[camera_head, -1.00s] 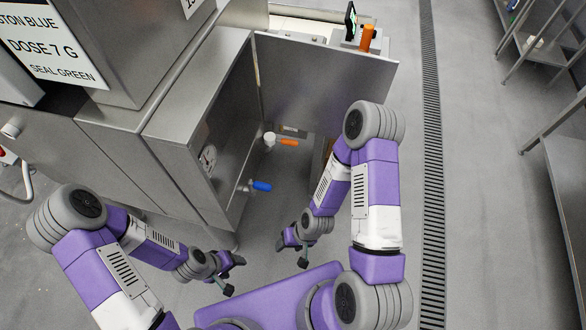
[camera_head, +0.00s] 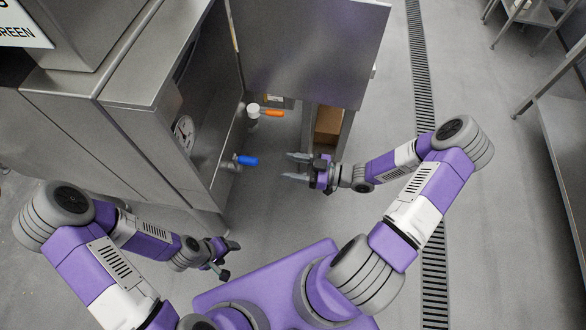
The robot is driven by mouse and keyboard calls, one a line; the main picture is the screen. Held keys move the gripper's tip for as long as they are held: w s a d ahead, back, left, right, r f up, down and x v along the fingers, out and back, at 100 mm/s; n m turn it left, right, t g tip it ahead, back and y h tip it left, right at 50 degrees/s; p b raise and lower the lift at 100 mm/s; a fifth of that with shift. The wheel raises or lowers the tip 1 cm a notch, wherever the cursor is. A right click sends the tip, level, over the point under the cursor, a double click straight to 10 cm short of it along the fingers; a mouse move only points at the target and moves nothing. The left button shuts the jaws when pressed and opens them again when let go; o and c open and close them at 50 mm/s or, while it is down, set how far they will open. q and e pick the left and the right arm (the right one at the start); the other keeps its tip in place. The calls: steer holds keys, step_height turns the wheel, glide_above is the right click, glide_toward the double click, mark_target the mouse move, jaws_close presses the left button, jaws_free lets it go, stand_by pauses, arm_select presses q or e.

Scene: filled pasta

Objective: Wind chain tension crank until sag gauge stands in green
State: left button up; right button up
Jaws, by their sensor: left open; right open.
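A round white dial gauge (camera_head: 184,133) is on the side of the steel machine, inside the opening. It is too small to read and I cannot tell a green zone or whether it is the sag gauge. A blue handle (camera_head: 246,160) sticks out below it, and an orange handle (camera_head: 272,113) lies further back. I cannot make out which part, if any, is the tension crank. My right gripper (camera_head: 296,165) is open and empty, pointing left, a short gap right of the blue handle. My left gripper (camera_head: 231,259) is open and empty, low in front of the machine.
An open steel door panel (camera_head: 310,50) stands behind the handles. A brown box (camera_head: 327,125) sits below the panel, behind my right gripper. A floor drain grate (camera_head: 420,100) runs along the right. A steel table (camera_head: 565,130) stands at the far right.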

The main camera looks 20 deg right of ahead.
mark_target(258, 162)
steer(key=shift+b+x, duration=0.6)
steer(key=shift+x, duration=5.7)
steer(key=shift+s+a+r, duration=0.15)
steer(key=shift+c, duration=0.4)
